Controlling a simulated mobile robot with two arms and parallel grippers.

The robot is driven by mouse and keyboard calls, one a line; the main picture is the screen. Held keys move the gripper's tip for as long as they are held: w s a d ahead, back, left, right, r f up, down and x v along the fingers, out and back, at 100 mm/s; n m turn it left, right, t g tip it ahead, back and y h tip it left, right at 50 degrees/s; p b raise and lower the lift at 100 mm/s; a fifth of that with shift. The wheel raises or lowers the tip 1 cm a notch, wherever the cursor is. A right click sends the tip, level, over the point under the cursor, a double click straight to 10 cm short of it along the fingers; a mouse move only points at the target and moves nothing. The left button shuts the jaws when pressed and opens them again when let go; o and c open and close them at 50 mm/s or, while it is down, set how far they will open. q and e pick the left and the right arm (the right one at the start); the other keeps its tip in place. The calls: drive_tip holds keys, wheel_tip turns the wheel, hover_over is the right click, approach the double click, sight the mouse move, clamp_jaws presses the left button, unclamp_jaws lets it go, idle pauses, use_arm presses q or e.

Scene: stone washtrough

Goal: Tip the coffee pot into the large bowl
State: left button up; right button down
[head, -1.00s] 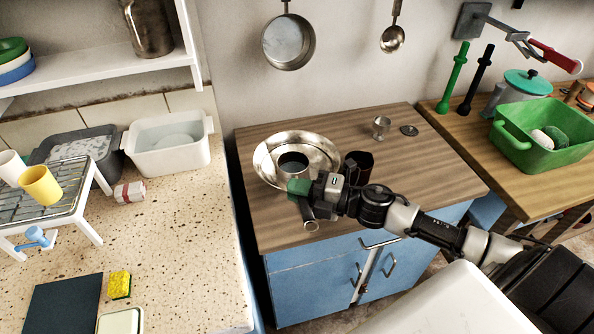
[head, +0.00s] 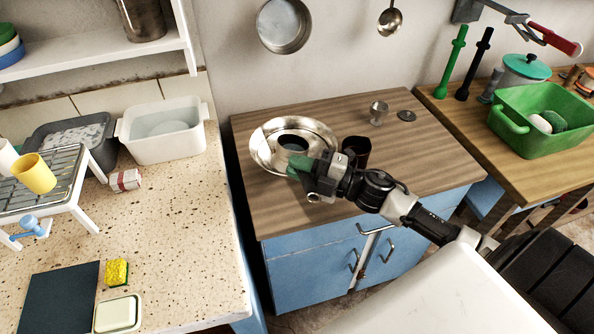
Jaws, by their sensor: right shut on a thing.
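The large bowl (head: 262,152) is a wide, shiny metal dish on the wooden counter. A dark-mouthed metal pot, which I take as the coffee pot (head: 292,142), shows over the bowl's near right part. Its opening faces up towards the camera; I cannot tell how far it is tilted or whether it touches the bowl. My right gripper (head: 299,166) reaches in from the right and is shut on the pot at its near side. The gripper's green tip hides the grip and the pot's lower part. My left gripper is not in view.
A dark brown cup-like vessel (head: 356,151) stands just right of the bowl, close behind my right wrist. A small metal cup (head: 378,112) and a dark disc (head: 406,116) lie farther back. The counter's right part is clear. A green basin (head: 545,122) is at far right.

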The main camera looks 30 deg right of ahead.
drive_tip(key=shift+r, duration=0.1)
idle(0.4)
drive_tip(key=shift+d+r+m+t, duration=0.25)
drive_tip(key=shift+m+t, duration=0.15)
drive_tip(key=shift+m, duration=0.25)
drive_tip(key=shift+d+r+m+t, duration=0.25)
drive_tip(key=shift+m+t, duration=0.15)
drive_tip(key=shift+m, duration=0.25)
drive_tip(key=shift+w+d, duration=0.1)
drive_tip(key=shift+d+r+m+t+b, duration=0.2)
drive_tip(key=shift+m+t+b, duration=0.1)
drive_tip(key=shift+m+t, duration=0.25)
drive_tip(key=shift+d+m, duration=0.1)
drive_tip(key=shift+m, duration=0.15)
drive_tip(key=shift+d+r+m, duration=0.15)
drive_tip(key=shift+d+m, duration=0.1)
drive_tip(key=shift+m, duration=0.25)
idle(0.5)
drive_tip(key=shift+w+d+t, duration=0.1)
drive_tip(key=shift+t, duration=0.25)
